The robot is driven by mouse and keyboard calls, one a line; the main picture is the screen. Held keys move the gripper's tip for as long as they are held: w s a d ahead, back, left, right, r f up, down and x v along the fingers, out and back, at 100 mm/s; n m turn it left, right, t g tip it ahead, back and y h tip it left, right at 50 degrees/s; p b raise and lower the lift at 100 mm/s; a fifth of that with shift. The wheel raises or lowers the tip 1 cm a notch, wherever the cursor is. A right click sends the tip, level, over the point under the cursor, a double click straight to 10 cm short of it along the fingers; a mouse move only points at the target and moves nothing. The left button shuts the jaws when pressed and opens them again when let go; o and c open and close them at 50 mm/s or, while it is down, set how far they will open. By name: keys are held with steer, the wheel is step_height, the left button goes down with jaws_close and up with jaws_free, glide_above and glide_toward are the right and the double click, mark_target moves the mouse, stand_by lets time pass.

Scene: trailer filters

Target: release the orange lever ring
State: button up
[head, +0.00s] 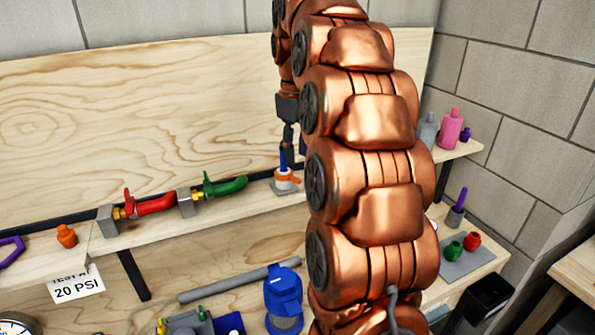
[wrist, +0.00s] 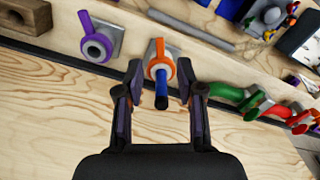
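The orange lever ring (wrist: 161,67) sits on a pale fitting on the shelf, with its lever pointing up in the wrist view. A blue rod (wrist: 161,90) with a dark end sticks out through the ring. In the head view the orange ring (head: 289,181) shows just left of my arm, with the blue rod standing up from it. My gripper (wrist: 160,70) is open, with one finger on each side of the ring. A gap shows at the left finger; the right fingertip is close to the ring, and I cannot tell if it touches. My gripper in the head view (head: 291,148) is partly hidden by my arm.
A purple lever ring (wrist: 97,45) on a grey mount is beside the orange one. Green (head: 225,186) and red (head: 150,204) handled fittings stand along the shelf (head: 245,205). A plywood board (head: 150,130) rises behind. A blue object (head: 284,295) is on the lower bench.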

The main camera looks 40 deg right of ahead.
mark_target(297, 179)
steer(key=shift+f+p, duration=0.75)
steer(key=shift+f, duration=2.15)
steer(key=shift+c, duration=0.3)
jaws_close()
